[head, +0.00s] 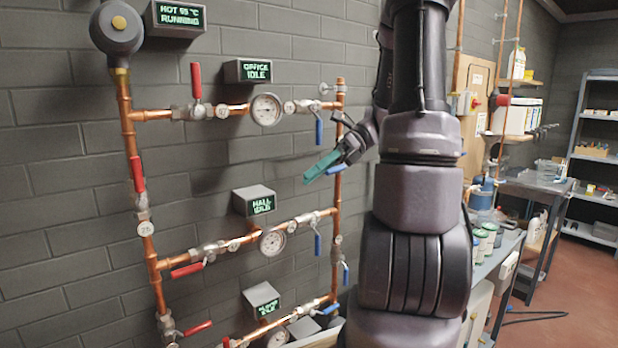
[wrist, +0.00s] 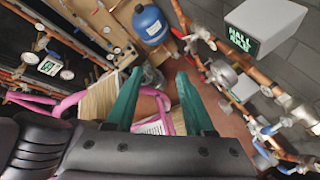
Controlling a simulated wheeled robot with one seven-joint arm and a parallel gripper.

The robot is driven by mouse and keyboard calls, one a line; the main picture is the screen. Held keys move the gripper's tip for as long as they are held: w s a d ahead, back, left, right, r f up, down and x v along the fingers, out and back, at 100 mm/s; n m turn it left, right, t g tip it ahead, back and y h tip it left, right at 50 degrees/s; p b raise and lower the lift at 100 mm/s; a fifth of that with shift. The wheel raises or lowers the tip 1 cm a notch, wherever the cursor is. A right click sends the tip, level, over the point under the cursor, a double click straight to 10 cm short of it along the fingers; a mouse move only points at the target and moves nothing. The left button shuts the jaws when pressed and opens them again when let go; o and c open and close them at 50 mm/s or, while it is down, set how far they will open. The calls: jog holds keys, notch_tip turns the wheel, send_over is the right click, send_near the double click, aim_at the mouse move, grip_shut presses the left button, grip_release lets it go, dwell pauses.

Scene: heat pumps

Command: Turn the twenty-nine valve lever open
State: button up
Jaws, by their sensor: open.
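Copper pipes on the grey wall carry red and blue valve levers in the head view. A round white tag (head: 146,228) on the left riser has digits too small to read surely, so I cannot tell which lever is twenty-nine. A red lever (head: 138,174) lies along that riser just above the tag. My gripper (head: 318,167) has green fingers, near the right riser and close to a blue lever (head: 336,169); contact cannot be told. In the wrist view my gripper (wrist: 160,92) is open, with nothing held between the fingers.
Other red levers (head: 187,270) and blue levers (head: 318,244) sit on the branches, with gauges (head: 267,109) and displays (head: 254,201). A blue tank (wrist: 151,24) and pink pipes (wrist: 62,105) show in the wrist view. A bench (head: 500,252) stands at right.

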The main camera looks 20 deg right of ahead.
jog(key=shift+s+a+r+n+h, duration=0.1)
jog(key=shift+s+a+n+h, duration=0.2)
jog(key=shift+s+a+n, duration=0.25)
jog(key=shift+c, duration=0.3)
jog(key=c, duration=0.5)
jog(key=shift+w+d+n+h, duration=0.15)
jog(key=shift+d+n+h, duration=0.15)
jog(key=shift+n, duration=0.25)
grip_shut()
jog(key=n+t+h, duration=0.4)
jog(key=n+h, duration=0.6)
jog(key=n, duration=1.6)
send_near(338, 167)
jog(key=a+x, duration=0.1)
jog(key=x, duration=0.5)
jog(key=shift+w+f, duration=0.15)
jog(key=shift+f, duration=0.2)
